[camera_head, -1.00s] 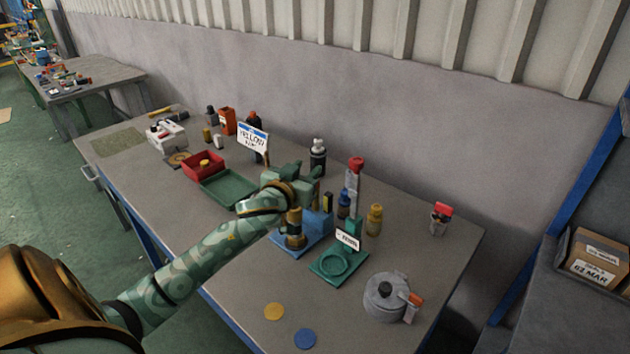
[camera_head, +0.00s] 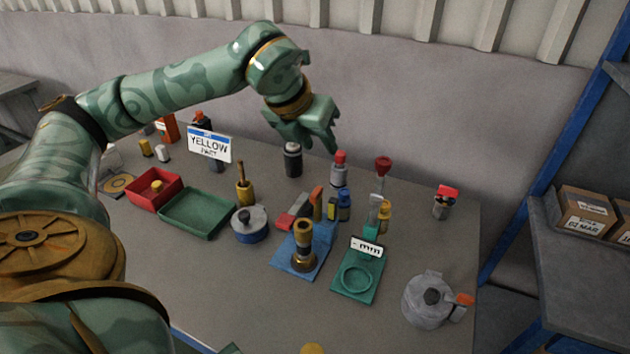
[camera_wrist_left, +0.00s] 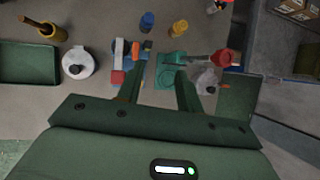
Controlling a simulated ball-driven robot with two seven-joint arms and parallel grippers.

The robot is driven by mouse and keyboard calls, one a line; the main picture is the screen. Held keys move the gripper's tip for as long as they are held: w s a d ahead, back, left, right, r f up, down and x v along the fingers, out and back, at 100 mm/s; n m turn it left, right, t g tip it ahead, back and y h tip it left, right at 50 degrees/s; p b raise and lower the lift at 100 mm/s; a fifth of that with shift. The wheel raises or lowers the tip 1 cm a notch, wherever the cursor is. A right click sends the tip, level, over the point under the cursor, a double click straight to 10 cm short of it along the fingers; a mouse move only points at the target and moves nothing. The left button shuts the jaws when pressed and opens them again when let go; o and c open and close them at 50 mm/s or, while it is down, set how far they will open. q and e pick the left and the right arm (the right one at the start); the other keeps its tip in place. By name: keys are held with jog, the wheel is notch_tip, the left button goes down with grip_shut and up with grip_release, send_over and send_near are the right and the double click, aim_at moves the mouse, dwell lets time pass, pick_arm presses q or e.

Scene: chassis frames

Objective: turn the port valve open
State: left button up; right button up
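No part is labelled as the port valve. The likeliest is the round grey housing (camera_head: 428,302) with a dark knob and an orange lever (camera_head: 465,299), at the right front of the table; I cannot tell its setting. A brass fitting (camera_head: 303,246) stands upright on a blue base (camera_head: 322,240) to its left. My left gripper (camera_head: 312,146) is raised above the back of the table, fingers down, far from the grey housing. In the left wrist view its fingers (camera_wrist_left: 160,88) are apart with nothing between them.
A green base (camera_head: 372,291) with a ring lies between the brass fitting and the grey housing. A lidded blue tub (camera_head: 250,224), green tray (camera_head: 197,233) and red bin (camera_head: 153,203) are left. Several bottles and a red-topped post (camera_head: 381,175) stand behind. The front table surface is mostly clear.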

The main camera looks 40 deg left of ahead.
pick_arm(q)
jog(key=s+a+y, duration=0.1)
jog(key=a, duration=0.1)
jog(key=g+b, duration=0.2)
jog(key=b, duration=0.1)
send_near(316, 192)
jog(key=shift+n+y, duration=0.3)
jog(key=x, duration=0.8)
jog(key=shift+w+d+f, duration=0.1)
jog(key=shift+d+f, duration=0.05)
jog(key=shift+f, duration=0.15)
jog(key=shift+w+f, duration=0.1)
pick_arm(e)
jog(key=f, duration=0.3)
jog(key=shift+s+d+f, duration=0.1)
jog(key=shift+s+f, duration=0.2)
jog(key=shift+d, duration=0.15)
pick_arm(q)
grip_shut()
pick_arm(e)
jog(key=shift+d, duration=0.1)
